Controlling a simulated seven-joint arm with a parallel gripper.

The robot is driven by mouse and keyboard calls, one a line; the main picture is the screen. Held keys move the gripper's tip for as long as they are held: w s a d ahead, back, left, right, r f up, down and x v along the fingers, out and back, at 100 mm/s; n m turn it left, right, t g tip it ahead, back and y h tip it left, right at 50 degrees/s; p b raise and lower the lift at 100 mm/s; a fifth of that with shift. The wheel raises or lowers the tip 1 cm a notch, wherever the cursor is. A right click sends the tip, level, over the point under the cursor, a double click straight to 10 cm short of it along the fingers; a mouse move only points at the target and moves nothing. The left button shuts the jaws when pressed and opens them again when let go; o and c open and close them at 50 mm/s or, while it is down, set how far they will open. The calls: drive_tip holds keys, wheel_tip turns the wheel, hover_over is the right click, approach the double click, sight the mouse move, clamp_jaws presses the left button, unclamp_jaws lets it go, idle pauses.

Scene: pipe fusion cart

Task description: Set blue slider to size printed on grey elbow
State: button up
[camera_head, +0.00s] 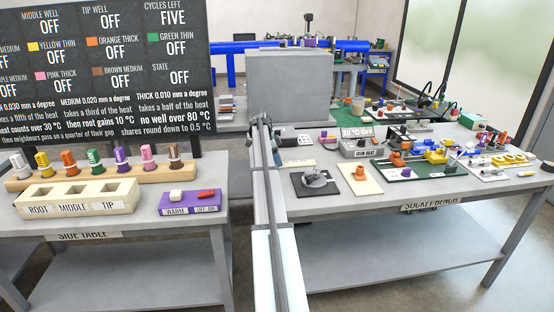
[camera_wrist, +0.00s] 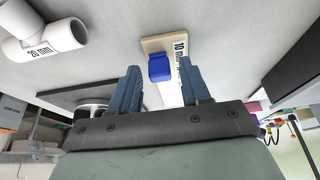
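The track carries a "10 mm" label close to the slider; any further marks are hidden or out of view. A pale grey-white pipe fitting (camera_wrist: 40,38) with a printed label "20 mm" lies at upper left, cut off by the picture edge. My gripper (camera_wrist: 159,67) is open, its two blue-grey fingers appearing on either side of the slider with gaps visible. I cannot tell the height between fingertips and slider. I cannot pick out the slider in the head view.
The socket bench (camera_head: 440,205) holds several fixtures, including a dark plate (camera_head: 297,193) and a green board (camera_head: 400,174). The side table (camera_head: 205,222) at left carries a row of coloured pieces, a labelled block (camera_head: 78,204) and a purple box (camera_head: 190,207).

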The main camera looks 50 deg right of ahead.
clamp_jaws()
idle(0.3)
drive_tip(key=s+d, duration=0.8)
drive_tip(key=shift+s+d, duration=0.4)
drive_tip(key=shift+c, duration=1.1)
unclamp_jaws()
drive_tip(key=shift+s+d, duration=0.1)
drive_tip(key=o, duration=0.4)
drive_tip(key=shift+c, duration=0.2)
drive_tip(key=shift+r, duration=0.1)
drive_tip(key=v, duration=1.3)
drive_tip(key=shift+r, duration=0.3)
